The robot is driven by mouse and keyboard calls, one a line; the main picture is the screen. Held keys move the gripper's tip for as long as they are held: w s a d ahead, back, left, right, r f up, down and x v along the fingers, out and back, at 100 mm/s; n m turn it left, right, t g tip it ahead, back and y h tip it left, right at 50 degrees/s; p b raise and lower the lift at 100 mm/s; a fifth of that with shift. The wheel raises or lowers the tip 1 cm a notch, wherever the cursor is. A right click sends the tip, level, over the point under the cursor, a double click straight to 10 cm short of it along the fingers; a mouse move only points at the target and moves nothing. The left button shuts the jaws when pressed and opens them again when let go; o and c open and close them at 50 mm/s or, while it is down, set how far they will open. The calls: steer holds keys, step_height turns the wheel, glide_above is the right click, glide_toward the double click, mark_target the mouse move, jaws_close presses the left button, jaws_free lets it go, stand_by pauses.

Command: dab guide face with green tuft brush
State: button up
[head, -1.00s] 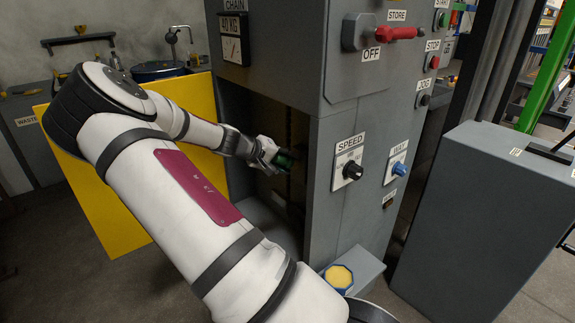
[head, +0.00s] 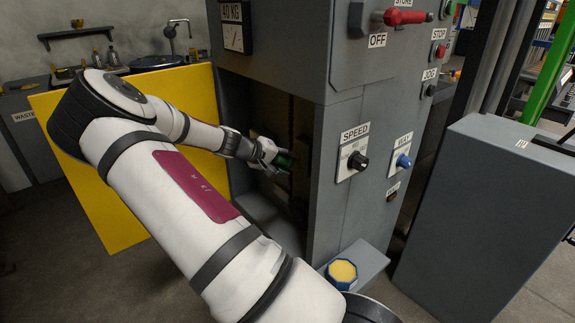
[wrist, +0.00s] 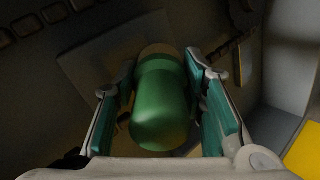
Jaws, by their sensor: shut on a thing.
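My gripper (head: 277,158) reaches into the dark opening of the grey machine cabinet in the head view. In the wrist view my gripper (wrist: 160,95) is shut on the green brush (wrist: 160,108), whose rounded green body sits between the two teal-padded fingers. The green brush also shows as a small dark green shape in the head view (head: 285,161). Its far end points into the cabinet and its tuft is hidden. A pale flat plate (wrist: 105,50) lies beyond it in the wrist view. I cannot tell whether the brush touches it, or which surface is the guide face.
A chain (wrist: 232,45) runs along the inner wall at the upper right of the wrist view. The grey cabinet (head: 330,200) bounds the opening on the right. A yellow door (head: 105,190) stands open at left.

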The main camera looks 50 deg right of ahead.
mark_target(275, 159)
steer(key=shift+a+r+p, duration=0.1)
steer(key=shift+r+p, duration=0.8)
steer(key=shift+r, duration=1.2)
steer(key=shift+w+a+p, duration=0.2)
steer(key=shift+w+a, duration=0.05)
steer(key=shift+a, duration=0.7)
steer(key=shift+w+a+p, duration=0.15)
steer(key=shift+w+a, duration=0.05)
steer(key=shift+a, duration=0.8)
steer(key=shift+w+a+p, duration=0.2)
steer(key=shift+w+a, duration=0.05)
steer(key=shift+a, duration=0.7)
steer(key=shift+a, duration=0.1)
steer(key=a, duration=0.2)
steer(key=shift+w+a, duration=0.35)
steer(key=shift+f, duration=0.1)
